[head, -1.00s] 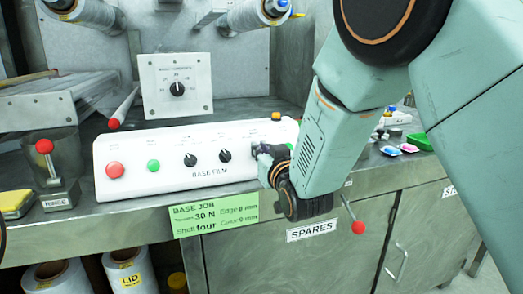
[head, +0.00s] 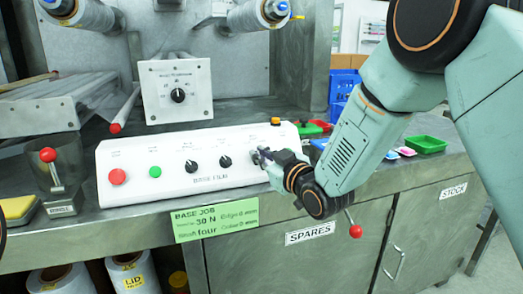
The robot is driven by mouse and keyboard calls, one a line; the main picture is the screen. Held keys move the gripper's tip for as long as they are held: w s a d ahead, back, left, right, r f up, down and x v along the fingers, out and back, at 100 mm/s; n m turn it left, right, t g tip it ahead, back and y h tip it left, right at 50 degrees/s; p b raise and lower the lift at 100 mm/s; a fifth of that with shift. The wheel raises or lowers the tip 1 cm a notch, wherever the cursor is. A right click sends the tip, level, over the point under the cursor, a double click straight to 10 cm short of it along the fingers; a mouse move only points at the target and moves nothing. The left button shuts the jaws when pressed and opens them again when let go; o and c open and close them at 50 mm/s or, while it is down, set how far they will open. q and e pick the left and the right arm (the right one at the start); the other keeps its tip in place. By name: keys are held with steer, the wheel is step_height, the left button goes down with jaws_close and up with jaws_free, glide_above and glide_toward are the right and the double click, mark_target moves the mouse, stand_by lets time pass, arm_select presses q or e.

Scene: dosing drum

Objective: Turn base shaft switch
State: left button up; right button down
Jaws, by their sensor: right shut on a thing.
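The white BASE FILM panel (head: 140,190) stands on the steel bench at the middle left. It carries a red button (head: 117,177), a green button (head: 155,171) and two visible black rotary knobs, a left one (head: 191,166) and a right one (head: 225,161). My right gripper (head: 260,157) comes in from the right and is shut at the panel's right end, on a switch knob that its fingers mostly hide. I cannot read the small labels above the knobs or the hidden knob's pointer. My left gripper is not in view.
A square plate with a black dial (head: 177,95) stands behind the panel. A red-ball lever (head: 48,155) is at left, and another red ball (head: 356,231) is below my right wrist. A green job card (head: 215,219) hangs on the bench front. A green tray (head: 426,144) lies at right.

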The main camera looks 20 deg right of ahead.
steer(key=shift+n+g+y+p, duration=0.45)
steer(key=shift+n+y, duration=0.25)
steer(key=shift+n, duration=0.3)
steer(key=c, duration=1.4)
jaws_free()
steer(key=shift+v, duration=5.95)
steer(key=shift+f, duration=0.15)
